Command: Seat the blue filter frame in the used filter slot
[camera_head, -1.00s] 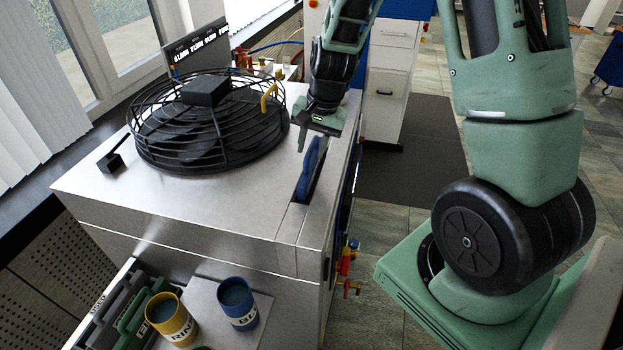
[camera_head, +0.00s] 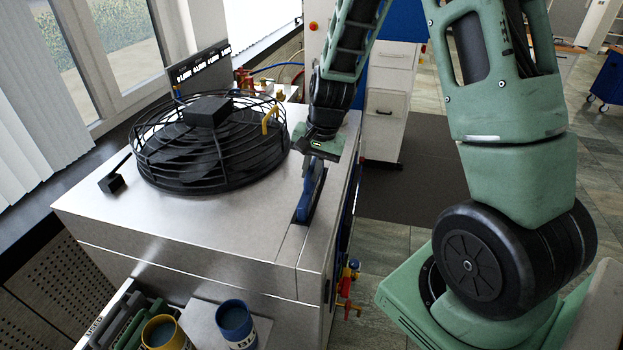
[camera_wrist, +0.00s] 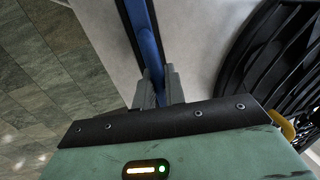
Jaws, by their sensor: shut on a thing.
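The blue filter frame (camera_head: 312,192) stands edge-up at a narrow dark slot (camera_head: 298,219) in the machine's metal top, beside the right edge. Its lower part is hidden, so I cannot tell how deep it sits. My gripper (camera_head: 314,166) is above the far end of the frame, pointing down. In the wrist view, my gripper (camera_wrist: 159,88) is shut on the blue frame (camera_wrist: 148,40), which passes between the grey fingers and runs along a dark strip of the slot. No label shows by the slot.
A round black caged fan (camera_head: 210,145) stands on the machine top (camera_head: 210,225), left of my gripper. A small black lever block (camera_head: 112,182) is at the left. A yellow cup (camera_head: 160,333) and a blue cup (camera_head: 235,322) stand below in front. Bare metal lies between fan and slot.

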